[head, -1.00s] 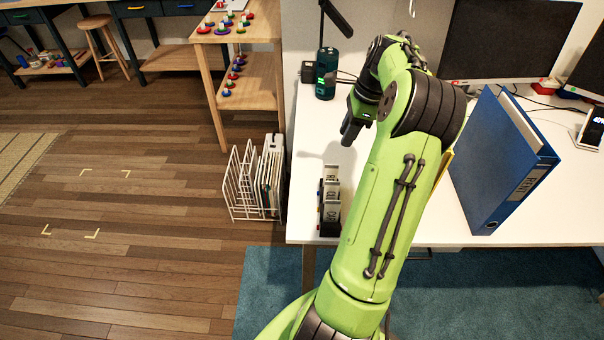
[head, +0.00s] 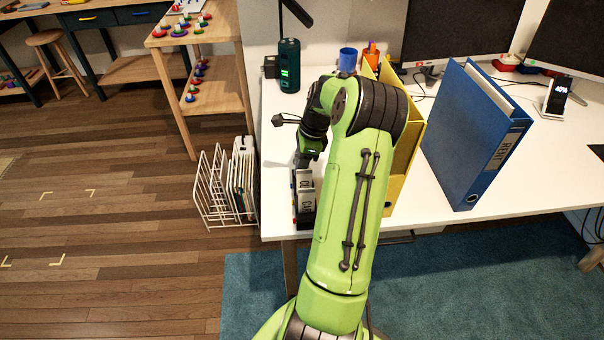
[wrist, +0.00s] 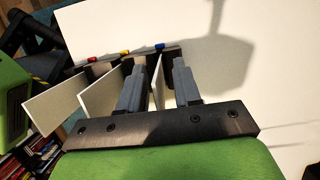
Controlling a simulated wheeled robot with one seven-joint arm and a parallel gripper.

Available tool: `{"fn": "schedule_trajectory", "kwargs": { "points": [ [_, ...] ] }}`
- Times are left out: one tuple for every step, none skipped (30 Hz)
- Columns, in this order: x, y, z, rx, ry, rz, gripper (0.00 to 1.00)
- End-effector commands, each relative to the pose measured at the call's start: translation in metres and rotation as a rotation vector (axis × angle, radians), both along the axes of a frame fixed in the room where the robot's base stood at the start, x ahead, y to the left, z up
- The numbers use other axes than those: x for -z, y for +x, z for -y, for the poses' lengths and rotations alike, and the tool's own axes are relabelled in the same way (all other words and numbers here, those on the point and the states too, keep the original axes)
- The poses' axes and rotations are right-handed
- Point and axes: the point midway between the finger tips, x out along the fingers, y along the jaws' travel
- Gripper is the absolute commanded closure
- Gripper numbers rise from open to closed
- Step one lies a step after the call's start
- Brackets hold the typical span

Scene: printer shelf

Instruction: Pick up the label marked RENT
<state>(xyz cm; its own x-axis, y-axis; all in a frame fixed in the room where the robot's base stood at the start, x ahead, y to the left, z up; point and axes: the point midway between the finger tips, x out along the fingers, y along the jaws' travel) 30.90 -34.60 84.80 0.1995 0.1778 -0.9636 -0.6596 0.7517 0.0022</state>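A dark label holder (head: 305,219) stands on the white desk near its front left edge, with white label cards upright in it. In the wrist view, white cards (wrist: 103,93) stand in a row beside red, yellow and blue tabs. My gripper (wrist: 158,92) is over the holder's far end, its two fingers apart, with one white card (wrist: 157,90) between them. I cannot tell whether the fingers touch it. The card's face is not readable here, so I cannot tell which one is RENT. In the head view my gripper (head: 305,163) partly hides the back card.
A blue binder (head: 465,145), with a spine label that seems to read RENT, stands on the desk to the right. A yellow file holder (head: 404,165) stands behind my arm. A dark green cylinder (head: 289,66) and a blue cup (head: 347,60) are at the back.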

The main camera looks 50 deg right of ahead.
Motion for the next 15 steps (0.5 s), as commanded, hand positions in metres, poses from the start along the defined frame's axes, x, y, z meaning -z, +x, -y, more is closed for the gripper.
{"fn": "schedule_trajectory", "kwargs": {
  "points": [
    [-0.0016, 0.0002, 0.0002, 0.001, -0.001, 0.001, 0.67],
    [-0.0021, 0.0002, 0.0003, 0.001, -0.001, 0.001, 0.67],
    [-0.0024, 0.0002, 0.0003, 0.001, -0.001, 0.001, 0.67],
    [-0.0025, 0.0002, 0.0003, 0.0, -0.001, 0.001, 0.69],
    [-0.0026, 0.0001, 0.0002, -0.001, -0.001, 0.001, 0.73],
    [-0.0027, 0.0, 0.0002, -0.001, -0.001, 0.001, 0.79],
    [-0.0028, 0.0, 0.0002, -0.001, -0.001, 0.001, 0.84],
    [-0.0028, 0.0, 0.0002, -0.001, -0.001, 0.001, 0.88],
    [-0.0028, 0.0, 0.0002, -0.001, -0.001, 0.001, 0.95],
    [-0.0028, 0.0, 0.0002, -0.001, -0.001, 0.001, 0.99],
    [-0.0029, 0.0, 0.0003, -0.001, -0.001, 0.001, 1.0],
    [-0.0029, 0.0, 0.0003, -0.001, -0.001, 0.001, 1.0],
    [-0.0029, 0.0, 0.0003, -0.001, -0.001, 0.001, 1.0],
    [-0.0029, 0.0, 0.0003, -0.001, -0.001, 0.001, 1.0],
    [-0.0029, 0.0, 0.0003, -0.001, -0.001, 0.001, 1.0]
  ]
}}
